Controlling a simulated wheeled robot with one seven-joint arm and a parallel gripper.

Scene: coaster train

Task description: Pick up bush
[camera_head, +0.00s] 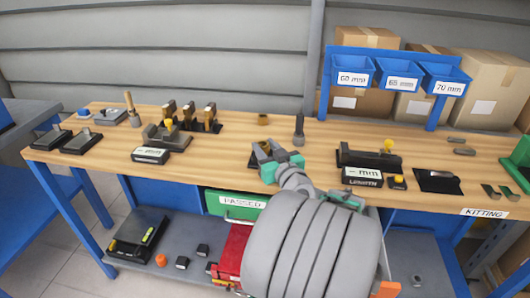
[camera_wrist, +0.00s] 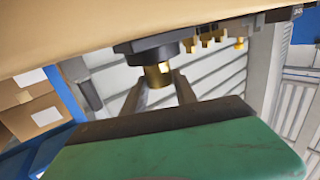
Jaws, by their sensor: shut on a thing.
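The bush (camera_wrist: 158,72) is a small brass-coloured cylinder in the wrist view, between the tips of my two grey fingers. My gripper (camera_wrist: 160,80) is shut on it. The bush meets a round dark holder (camera_wrist: 148,48) at the table surface; I cannot tell whether it is still seated in it. In the head view my gripper (camera_head: 265,153) is low over the middle of the bench, at a dark plate (camera_head: 254,162). The bush is hidden there by my gripper.
On the wooden bench (camera_head: 225,158), a dark upright post (camera_head: 299,130) and a small brass ring (camera_head: 262,119) stand behind my gripper. A length gauge (camera_head: 368,160) is to the right. A rack with brass-topped pieces (camera_head: 190,118) and a grey fixture (camera_head: 166,138) are to the left.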

